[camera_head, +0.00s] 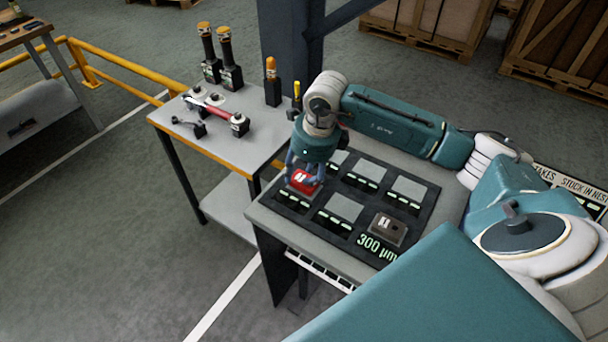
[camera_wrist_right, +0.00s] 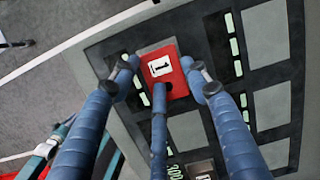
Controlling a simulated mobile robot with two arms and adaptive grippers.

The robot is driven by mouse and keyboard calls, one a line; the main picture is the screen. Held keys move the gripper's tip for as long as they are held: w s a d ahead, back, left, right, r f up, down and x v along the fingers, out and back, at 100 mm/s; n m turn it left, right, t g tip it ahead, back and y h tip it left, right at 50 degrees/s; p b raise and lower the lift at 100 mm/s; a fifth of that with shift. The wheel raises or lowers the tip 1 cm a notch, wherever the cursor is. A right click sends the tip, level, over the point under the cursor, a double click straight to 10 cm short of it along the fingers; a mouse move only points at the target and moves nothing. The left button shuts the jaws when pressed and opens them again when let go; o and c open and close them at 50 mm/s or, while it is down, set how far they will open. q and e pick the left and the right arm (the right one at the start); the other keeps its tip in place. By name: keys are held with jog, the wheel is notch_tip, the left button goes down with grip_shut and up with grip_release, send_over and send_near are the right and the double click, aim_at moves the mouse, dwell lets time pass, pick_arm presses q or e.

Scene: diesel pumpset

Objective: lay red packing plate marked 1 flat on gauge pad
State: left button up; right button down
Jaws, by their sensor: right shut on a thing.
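The red packing plate (camera_head: 304,181) has a white label marked 1. It is at the left corner of a dark gauge panel. It also shows in the right wrist view (camera_wrist_right: 178,86), over a grey square pad (camera_wrist_right: 144,50) whose edge shows beside it. My right gripper (camera_head: 304,168) points down and is shut on the red plate, with blue fingers (camera_wrist_right: 163,82) around it. The plate looks about flat; I cannot tell whether it touches the pad. My left gripper is not in view.
A dark grey block with a white label (camera_head: 387,229) sits near the "300 µm" marking (camera_head: 376,246). A side bench (camera_head: 216,142) at left holds several tools. A dark column (camera_head: 290,50) stands behind.

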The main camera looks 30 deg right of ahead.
jog(key=shift+f+b, duration=0.35)
jog(key=shift+f, duration=0.05)
jog(key=c, duration=0.8)
grip_release()
jog(key=shift+o, duration=0.5)
jog(key=shift+s, duration=0.1)
notch_tip(320, 180, up, 12)
jog(key=s, duration=0.2)
jog(key=shift+d, duration=0.4)
notch_tip(320, 180, up, 6)
jog(key=p, duration=0.4)
jog(key=shift+f, duration=0.1)
